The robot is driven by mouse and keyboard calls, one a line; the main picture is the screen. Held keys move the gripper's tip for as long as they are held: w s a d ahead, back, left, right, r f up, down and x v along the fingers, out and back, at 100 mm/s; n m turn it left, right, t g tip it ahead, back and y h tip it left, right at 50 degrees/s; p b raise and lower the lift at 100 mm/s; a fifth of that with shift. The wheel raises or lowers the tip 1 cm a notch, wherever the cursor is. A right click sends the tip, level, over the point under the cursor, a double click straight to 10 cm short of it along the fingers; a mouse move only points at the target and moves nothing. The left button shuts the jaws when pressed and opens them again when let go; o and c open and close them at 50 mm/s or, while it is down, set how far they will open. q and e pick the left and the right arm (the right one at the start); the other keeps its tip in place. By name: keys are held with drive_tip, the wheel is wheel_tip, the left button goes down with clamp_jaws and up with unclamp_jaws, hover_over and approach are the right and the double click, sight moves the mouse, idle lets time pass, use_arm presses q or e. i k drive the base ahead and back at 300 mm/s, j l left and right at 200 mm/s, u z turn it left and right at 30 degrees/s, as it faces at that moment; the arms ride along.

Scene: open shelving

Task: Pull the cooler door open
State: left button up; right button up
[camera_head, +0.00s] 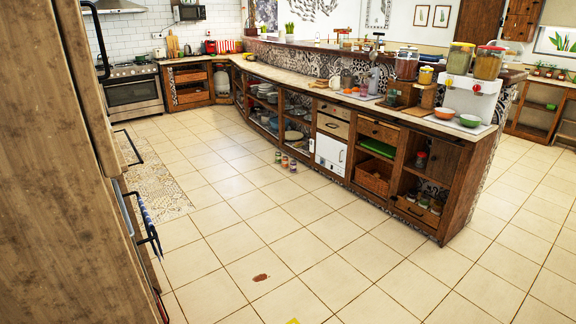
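A small white door (329,155) with a dark handle at its right side is set low in the wooden island counter, in the middle of the head view. It looks shut, and I take it to be the cooler, though I cannot be sure. A tall wooden-faced unit (65,190) with dark handles stands very close at the left edge; I cannot tell what it holds. Neither of my grippers is in view.
The island's countertop (330,90) carries jars, bowls and a white dispenser (465,95). Several small jars (285,160) stand on the floor before it. A stove (134,90) stands at the back left. The tiled floor (290,235) is mostly clear, with a brown patch (261,277).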

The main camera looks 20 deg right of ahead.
sight(330, 149)
drive_tip(key=i+l+z, duration=0.3)
drive_tip(key=l, duration=0.45)
drive_tip(key=i+l+z, duration=0.25)
drive_tip(key=i+l, duration=0.2)
drive_tip(key=l, duration=0.2)
drive_tip(key=i+l+z, duration=0.3)
drive_tip(key=i+l, duration=0.2)
drive_tip(key=i+l+u, duration=0.1)
drive_tip(key=i, duration=0.45)
drive_tip(key=i+l+u, duration=0.1)
drive_tip(key=i, duration=0.4)
drive_tip(key=i+l+u, duration=0.1)
drive_tip(key=i+l, duration=0.25)
drive_tip(key=i, duration=0.2)
drive_tip(key=i+j+u, duration=0.15)
drive_tip(key=i+u, duration=0.2)
drive_tip(key=i, duration=0.4)
drive_tip(key=i+u, duration=0.4)
drive_tip(key=i, duration=0.4)
